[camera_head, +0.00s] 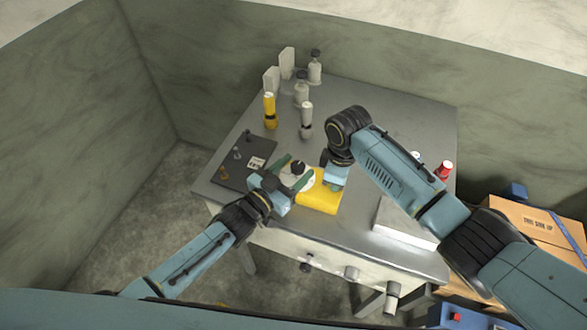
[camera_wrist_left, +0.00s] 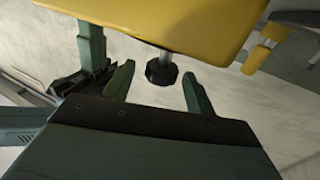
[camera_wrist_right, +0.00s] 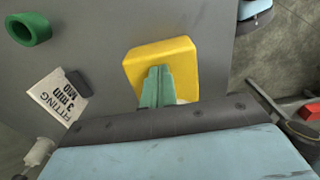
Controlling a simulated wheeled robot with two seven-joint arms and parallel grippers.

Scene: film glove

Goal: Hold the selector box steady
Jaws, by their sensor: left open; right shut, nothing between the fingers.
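The yellow selector box (camera_head: 318,203) lies near the table's front edge, partly hidden by my arms. It also shows in the left wrist view (camera_wrist_left: 185,22) and the right wrist view (camera_wrist_right: 175,60). A black knob (camera_head: 298,167) on a shaft sticks out of the box; it shows in the left wrist view (camera_wrist_left: 161,72). My left gripper (camera_head: 293,171) is open, its fingers (camera_wrist_left: 158,85) on either side of the knob with gaps. My right gripper (camera_wrist_right: 157,85) is shut and empty, its fingertips over the box; I cannot tell whether they touch it.
A dark mat (camera_head: 240,165) with small parts lies left of the box. A yellow bottle (camera_head: 269,110) and several grey bottles stand behind. A white tray or block (camera_head: 395,222) and a red-capped container (camera_head: 445,169) are to the right. A cardboard box (camera_head: 540,225) sits beyond the table.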

